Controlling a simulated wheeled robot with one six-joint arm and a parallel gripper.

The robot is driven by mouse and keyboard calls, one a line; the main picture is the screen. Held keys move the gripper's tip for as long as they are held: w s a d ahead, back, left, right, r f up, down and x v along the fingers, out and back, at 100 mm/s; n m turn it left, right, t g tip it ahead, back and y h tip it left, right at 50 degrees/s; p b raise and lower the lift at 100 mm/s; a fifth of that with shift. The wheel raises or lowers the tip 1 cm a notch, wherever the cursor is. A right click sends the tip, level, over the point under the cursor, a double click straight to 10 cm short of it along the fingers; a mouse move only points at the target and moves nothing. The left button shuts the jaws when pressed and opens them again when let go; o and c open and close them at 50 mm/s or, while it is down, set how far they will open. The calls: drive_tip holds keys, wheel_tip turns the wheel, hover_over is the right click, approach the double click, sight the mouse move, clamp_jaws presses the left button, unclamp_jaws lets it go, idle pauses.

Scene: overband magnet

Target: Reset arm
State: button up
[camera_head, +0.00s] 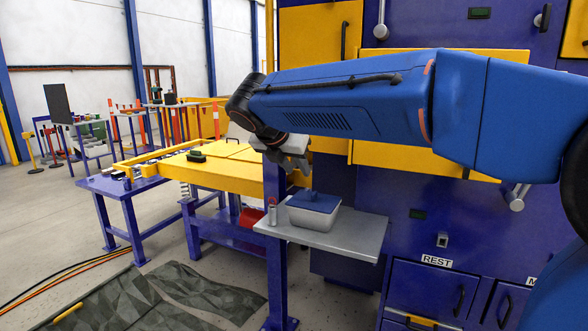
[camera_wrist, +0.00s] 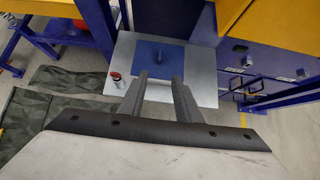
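My gripper (camera_head: 300,160) hangs at the end of my blue arm, above a small grey shelf (camera_head: 350,240). In the wrist view my gripper (camera_wrist: 158,84) shows two dark fingers spread apart with nothing between them. Beyond the fingertips is a light grey box with a blue lid (camera_head: 314,202) and a small knob on top. The lid also shows in the wrist view (camera_wrist: 160,60). The box stands on the shelf, apart from the fingers. A small red and clear item (camera_head: 272,212) stands on the shelf left of the box.
A purple cabinet (camera_head: 420,205) with yellow panels and drawers, one labelled REST (camera_head: 436,261), stands right of the shelf. A yellow-topped purple bench (camera_head: 215,172) is behind left. A dark green mat (camera_head: 110,305) and cables (camera_head: 65,273) lie on the floor at left.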

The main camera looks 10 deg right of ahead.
drive_tip(key=s+d+f+m+g+y, duration=0.1)
drive_tip(key=s+d+f+m, duration=0.4)
drive_tip(key=s+d+m, duration=0.3)
drive_tip(key=s+d+f+m+y, duration=0.2)
drive_tip(key=s+d+f+m, duration=0.1)
drive_tip(key=s+f+m, duration=0.6)
drive_tip(key=s+d+f+m+g+y, duration=0.1)
drive_tip(key=s+d+f+m+y, duration=0.1)
drive_tip(key=s+f+m, duration=0.7)
drive_tip(key=s+d+m, duration=0.1)
drive_tip(key=s+m, duration=0.1)
drive_tip(key=s, duration=0.5)
drive_tip(key=shift+s+f+m, duration=0.25)
drive_tip(key=shift+f+m, duration=0.15)
drive_tip(key=shift+d, duration=0.1)
drive_tip(key=shift+c, duration=0.7)
